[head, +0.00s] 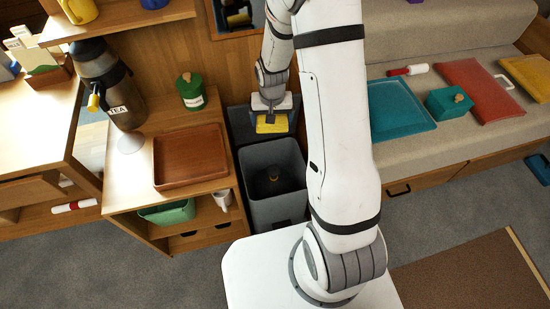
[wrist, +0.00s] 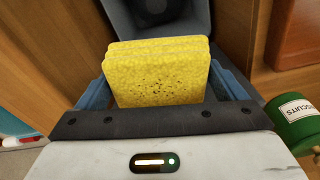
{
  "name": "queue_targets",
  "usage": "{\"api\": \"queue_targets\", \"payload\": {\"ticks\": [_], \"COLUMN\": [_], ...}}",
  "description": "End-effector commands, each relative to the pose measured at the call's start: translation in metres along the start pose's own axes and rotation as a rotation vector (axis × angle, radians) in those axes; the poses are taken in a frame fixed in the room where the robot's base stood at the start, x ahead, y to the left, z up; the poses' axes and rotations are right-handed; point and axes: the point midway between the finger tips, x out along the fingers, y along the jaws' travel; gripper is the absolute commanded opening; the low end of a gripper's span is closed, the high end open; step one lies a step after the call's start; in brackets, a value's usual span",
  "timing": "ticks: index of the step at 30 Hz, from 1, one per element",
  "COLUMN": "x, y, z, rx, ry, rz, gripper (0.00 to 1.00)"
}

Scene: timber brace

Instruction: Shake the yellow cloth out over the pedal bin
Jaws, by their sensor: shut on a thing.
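The yellow cloth (head: 272,124) is folded into a thick pad with dark specks on its face, clear in the wrist view (wrist: 158,78). My gripper (head: 271,114) is shut on it, with a blue finger at each side of the cloth in the wrist view. The grey pedal bin (head: 275,210) stands open on the floor, below and in front of the gripper in the head view. A small dark spot with a yellowish mark shows inside the bin. The cloth appears at the bin's back edge; its height above the rim is hard to tell.
A wooden cabinet left of the bin bears a brown tray (head: 190,157), a green biscuit tin (head: 190,92) and a tea urn (head: 110,85). To the right, a bench seat holds a teal cushion (head: 400,107) and a green box (head: 449,104).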

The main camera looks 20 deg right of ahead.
Motion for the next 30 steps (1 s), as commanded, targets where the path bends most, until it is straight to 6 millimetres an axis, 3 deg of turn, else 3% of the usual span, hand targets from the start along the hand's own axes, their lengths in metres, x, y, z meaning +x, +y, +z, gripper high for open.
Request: {"api": "queue_targets", "payload": {"ticks": [1,15,21,30], "x": [0.028,0.134,0.158,0.162], "y": [0.0,0.003,0.004,0.006], "z": [0.004,0.024,0.028,0.03], "rx": [0.035,0.422,0.534,0.58], "ry": [0.0,0.003,0.01,0.012], "rz": [0.004,0.051,0.066,0.073], "gripper": [0.67,0.67,0.67,0.67]}}
